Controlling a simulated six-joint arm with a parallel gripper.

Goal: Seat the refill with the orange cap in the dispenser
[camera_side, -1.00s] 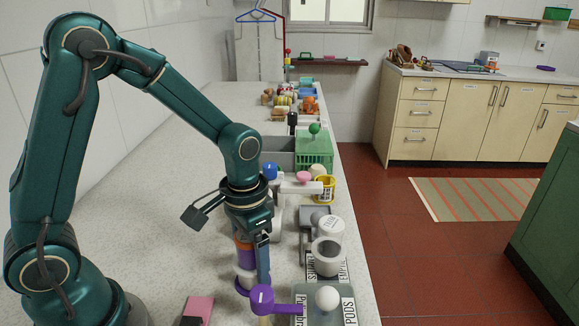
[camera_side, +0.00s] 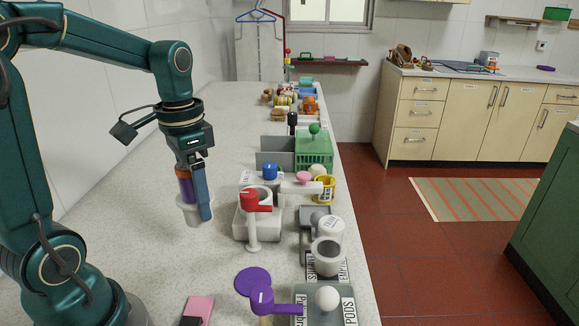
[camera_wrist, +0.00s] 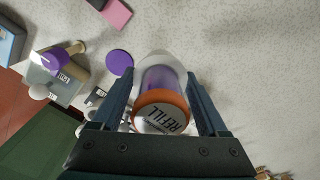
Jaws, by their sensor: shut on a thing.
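My gripper (camera_side: 203,205) is shut on a refill (camera_side: 187,190) with an orange cap and a purple body, held above the counter left of the white unit. A white, cup-like lower part (camera_side: 192,211) hangs at the refill's bottom. In the wrist view the refill's orange cap (camera_wrist: 161,105) reads "REFILL" and sits between my fingers (camera_wrist: 160,100); the white part (camera_wrist: 160,62) surrounds the far end. A white unit with a round opening and a red lever (camera_side: 257,202) stands on the counter; it may be the dispenser, but no label shows.
A flat purple disc (camera_side: 253,281) lies on the counter, near a purple-handled device (camera_side: 265,298) on a grey base marked "PODS". Behind the white unit are a blue-capped item (camera_side: 270,171) and a green basket (camera_side: 315,152). The counter's left middle is clear.

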